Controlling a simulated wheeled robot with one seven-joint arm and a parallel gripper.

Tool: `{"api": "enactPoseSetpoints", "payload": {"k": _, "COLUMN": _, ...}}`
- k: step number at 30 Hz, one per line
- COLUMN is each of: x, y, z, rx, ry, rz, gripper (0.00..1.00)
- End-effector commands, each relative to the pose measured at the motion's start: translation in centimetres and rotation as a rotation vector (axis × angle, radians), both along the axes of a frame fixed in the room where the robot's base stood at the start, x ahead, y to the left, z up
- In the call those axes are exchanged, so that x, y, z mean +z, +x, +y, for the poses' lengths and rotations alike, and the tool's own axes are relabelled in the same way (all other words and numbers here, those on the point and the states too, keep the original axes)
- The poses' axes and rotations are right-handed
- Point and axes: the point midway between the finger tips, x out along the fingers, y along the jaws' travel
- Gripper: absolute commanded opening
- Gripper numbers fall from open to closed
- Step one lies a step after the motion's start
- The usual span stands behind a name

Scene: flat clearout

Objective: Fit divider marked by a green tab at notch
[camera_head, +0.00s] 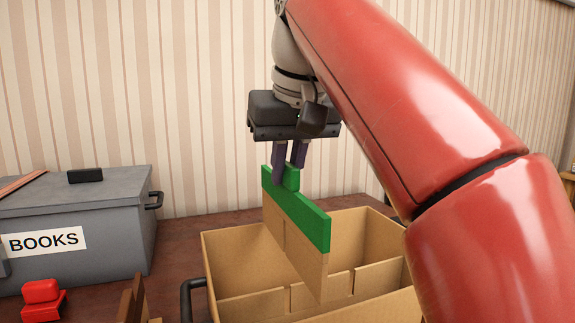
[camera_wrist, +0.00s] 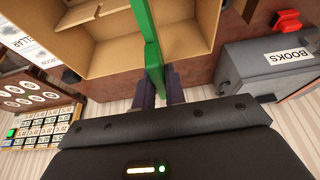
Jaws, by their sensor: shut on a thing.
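The divider (camera_head: 293,248) is a tan cardboard panel with a green strip (camera_head: 300,213) along its top edge and a green tab (camera_head: 291,178) on top. My gripper (camera_head: 289,165) is shut on the green tab and holds the divider upright above the open cardboard box (camera_head: 225,254). In the wrist view the green edge (camera_wrist: 147,35) runs away from between my fingers (camera_wrist: 157,92) over the box (camera_wrist: 103,59). The box has low inner partitions (camera_head: 330,287). The divider's lower end overlaps the box interior in the head view; I cannot tell whether it touches a notch.
A grey lidded bin labelled BOOKS (camera_head: 80,225) stands on the left, with a black item on its lid. A red object (camera_head: 42,299) lies in front of it. A dark handle (camera_head: 188,296) is beside the box's left side. A striped wall is behind.

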Motion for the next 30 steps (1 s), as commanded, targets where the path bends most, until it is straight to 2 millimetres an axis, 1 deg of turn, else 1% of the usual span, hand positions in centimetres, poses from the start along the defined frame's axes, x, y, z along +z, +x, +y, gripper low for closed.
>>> {"api": "enactPoseSetpoints", "payload": {"k": 5, "x": -0.7, "y": 0.0, "z": 0.0, "rx": 0.000, "ry": 0.000, "rz": 0.000, "gripper": 0.00}}
{"api": "enactPoseSetpoints", "payload": {"k": 19, "x": -4.6, "y": -0.1, "z": 0.0, "rx": 0.000, "ry": 0.000, "rz": 0.001, "gripper": 0.00}}
{"api": "enactPoseSetpoints", "payload": {"k": 23, "x": -5.0, "y": 0.0, "z": 0.0, "rx": 0.000, "ry": 0.000, "rz": -0.001, "gripper": 0.00}}
{"api": "enactPoseSetpoints", "payload": {"k": 30, "x": -5.0, "y": 0.0, "z": 0.0, "rx": 0.000, "ry": 0.000, "rz": -0.001, "gripper": 0.00}}
